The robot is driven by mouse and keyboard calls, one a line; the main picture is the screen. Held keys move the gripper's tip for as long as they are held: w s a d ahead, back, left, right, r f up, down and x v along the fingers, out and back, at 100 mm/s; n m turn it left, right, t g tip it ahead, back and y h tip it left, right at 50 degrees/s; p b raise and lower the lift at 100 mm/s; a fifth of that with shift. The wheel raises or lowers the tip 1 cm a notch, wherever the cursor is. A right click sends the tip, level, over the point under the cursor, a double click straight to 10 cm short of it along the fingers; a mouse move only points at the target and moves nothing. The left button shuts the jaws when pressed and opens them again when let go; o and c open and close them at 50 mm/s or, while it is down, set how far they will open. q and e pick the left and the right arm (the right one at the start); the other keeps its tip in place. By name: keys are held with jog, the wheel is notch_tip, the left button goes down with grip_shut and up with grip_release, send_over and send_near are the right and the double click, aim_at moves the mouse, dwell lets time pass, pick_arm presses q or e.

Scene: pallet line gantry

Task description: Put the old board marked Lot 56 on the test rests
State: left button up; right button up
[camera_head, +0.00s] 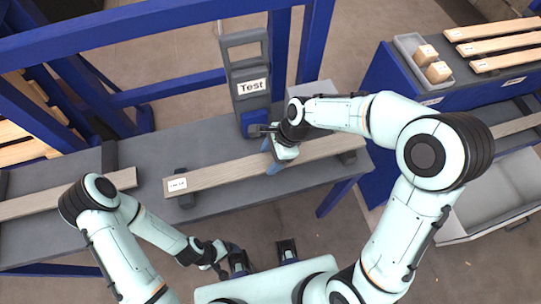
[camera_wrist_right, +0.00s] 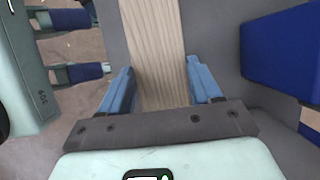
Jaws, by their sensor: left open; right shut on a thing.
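A long pale wooden board (camera_head: 225,174) lies across two dark rests (camera_head: 186,201) on the grey bench, a little tilted in the picture. Its left end bears a small white label (camera_head: 177,185), too small to read surely. My right gripper (camera_head: 276,166) is shut on the board right of its middle. In the right wrist view the blue fingers stand on both sides of the board (camera_wrist_right: 158,50). My left gripper (camera_head: 224,270) is open and empty, low in front of the bench, partly hard to make out.
A grey "Test" stand (camera_head: 249,60) rises behind the board. Another board (camera_head: 60,202) lies at the bench's left. Blue gantry posts (camera_head: 285,50) stand behind. At right are a blue cabinet with boards (camera_head: 495,45), a tray of blocks (camera_head: 405,45) and a grey bin (camera_head: 490,200).

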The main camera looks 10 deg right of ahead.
jog(key=o, duration=1.2)
jog(key=shift+o, duration=0.2)
pick_arm(q)
jog(key=shift+w+r+p, duration=0.25)
jog(key=shift+r+p, duration=0.2)
jog(key=shift+r, duration=0.1)
jog(key=shift+w+r+p, duration=0.25)
jog(key=shift+r+p, duration=0.2)
jog(key=shift+r, duration=0.05)
pick_arm(e)
jog(key=v, duration=1.2)
